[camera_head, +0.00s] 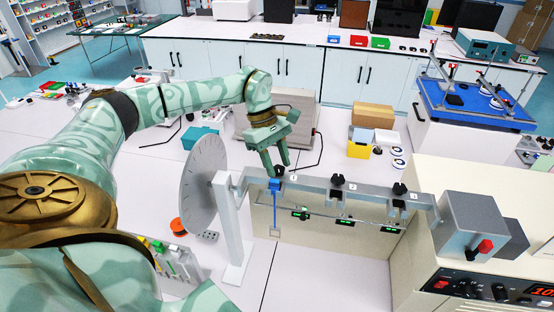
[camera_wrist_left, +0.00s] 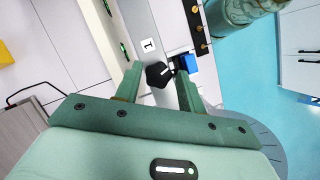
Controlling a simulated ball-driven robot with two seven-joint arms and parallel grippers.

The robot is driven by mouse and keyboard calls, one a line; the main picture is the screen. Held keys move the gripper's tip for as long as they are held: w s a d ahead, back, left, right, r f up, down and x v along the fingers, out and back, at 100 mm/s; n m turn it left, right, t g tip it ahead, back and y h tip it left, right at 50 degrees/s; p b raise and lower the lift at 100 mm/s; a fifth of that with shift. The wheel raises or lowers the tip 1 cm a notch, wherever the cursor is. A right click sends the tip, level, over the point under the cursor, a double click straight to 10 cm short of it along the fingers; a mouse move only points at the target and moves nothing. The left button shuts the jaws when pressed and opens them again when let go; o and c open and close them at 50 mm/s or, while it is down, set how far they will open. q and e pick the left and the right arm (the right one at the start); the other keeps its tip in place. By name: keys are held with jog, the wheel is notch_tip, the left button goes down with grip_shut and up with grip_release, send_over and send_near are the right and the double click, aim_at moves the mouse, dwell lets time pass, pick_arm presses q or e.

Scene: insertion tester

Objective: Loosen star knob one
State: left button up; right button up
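Star knob one (camera_wrist_left: 157,75) is black with a pale mark on top. It sits on the grey bar (camera_wrist_left: 140,22) beside a white label reading 1. My left gripper (camera_wrist_left: 160,72) is open, with one finger on each side of the knob; small gaps show and I cannot tell any contact. In the head view my left gripper (camera_head: 278,168) reaches down to the bar's left end, and the knob (camera_head: 280,171) shows dark between its fingertips. A blue block (camera_head: 274,185) hangs just beside it; it shows in the wrist view (camera_wrist_left: 191,63) too. My right gripper is not in view.
Two more black knobs (camera_head: 338,181) (camera_head: 399,188) stand along the bar to the right. A grey dial disc (camera_head: 203,185) and white post (camera_head: 232,235) stand left. A grey box (camera_head: 470,222) sits at the bar's right end. A yellow-blue box (camera_head: 361,146) stands behind.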

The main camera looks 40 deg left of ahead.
pick_arm(q)
jog(key=shift+w+a+f, duration=0.1)
jog(key=shift+f, duration=0.1)
jog(key=c, duration=0.7)
